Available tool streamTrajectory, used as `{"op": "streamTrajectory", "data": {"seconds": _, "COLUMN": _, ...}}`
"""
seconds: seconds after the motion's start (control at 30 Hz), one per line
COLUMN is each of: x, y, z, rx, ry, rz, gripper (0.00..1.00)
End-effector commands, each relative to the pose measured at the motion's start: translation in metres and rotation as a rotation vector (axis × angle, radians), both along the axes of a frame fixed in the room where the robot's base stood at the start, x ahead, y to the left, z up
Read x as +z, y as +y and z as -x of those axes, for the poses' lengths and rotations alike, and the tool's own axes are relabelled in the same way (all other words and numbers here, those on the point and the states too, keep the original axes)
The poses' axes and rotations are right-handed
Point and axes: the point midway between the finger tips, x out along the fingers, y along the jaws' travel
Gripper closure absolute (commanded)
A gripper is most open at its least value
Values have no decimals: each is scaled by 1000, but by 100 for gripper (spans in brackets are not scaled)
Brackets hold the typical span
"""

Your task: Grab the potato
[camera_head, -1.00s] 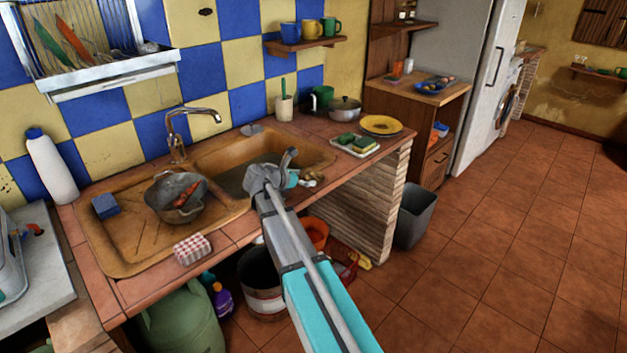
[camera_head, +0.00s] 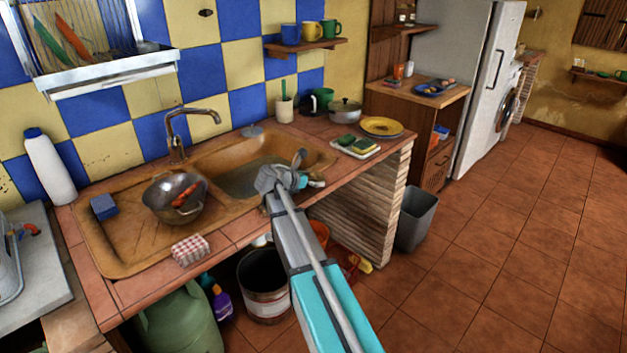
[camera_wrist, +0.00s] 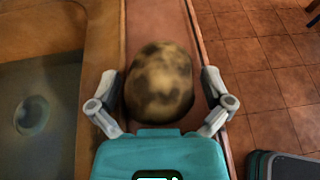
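The potato (camera_wrist: 158,82) is brown and mottled and lies on the tiled counter strip beside the sink in the wrist view. My gripper (camera_wrist: 161,77) is open, with one finger on each side of the potato and a small gap at both sides. In the head view my gripper (camera_head: 284,178) is over the counter at the right front edge of the sink. There the potato is mostly hidden behind the gripper, and I cannot make it out clearly.
A sponge tray (camera_head: 355,147) and yellow plate (camera_head: 382,127) stand farther right on the counter. A grey bin (camera_head: 416,220) stands on the floor.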

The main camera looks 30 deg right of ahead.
Motion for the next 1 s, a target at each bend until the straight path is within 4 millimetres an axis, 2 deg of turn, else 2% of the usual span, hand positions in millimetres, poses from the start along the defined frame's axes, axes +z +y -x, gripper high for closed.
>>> {"op": "streamTrajectory", "data": {"seconds": 0.03, "x": 0, "y": 0, "z": 0, "rx": 0, "ry": 0, "rz": 0, "gripper": 11}}
{"op": "streamTrajectory", "data": {"seconds": 0.07, "x": 0, "y": 0, "z": 0, "rx": 0, "ry": 0, "rz": 0, "gripper": 17}}
{"op": "streamTrajectory", "data": {"seconds": 0.37, "x": 0, "y": 0, "z": 0, "rx": 0, "ry": 0, "rz": 0, "gripper": 72}}
{"op": "streamTrajectory", "data": {"seconds": 0.73, "x": 2, "y": 0, "z": 0, "rx": 0, "ry": 0, "rz": 0, "gripper": 73}}
{"op": "streamTrajectory", "data": {"seconds": 1.0, "x": 14, "y": 0, "z": 0, "rx": 0, "ry": 0, "rz": 0, "gripper": 73}}
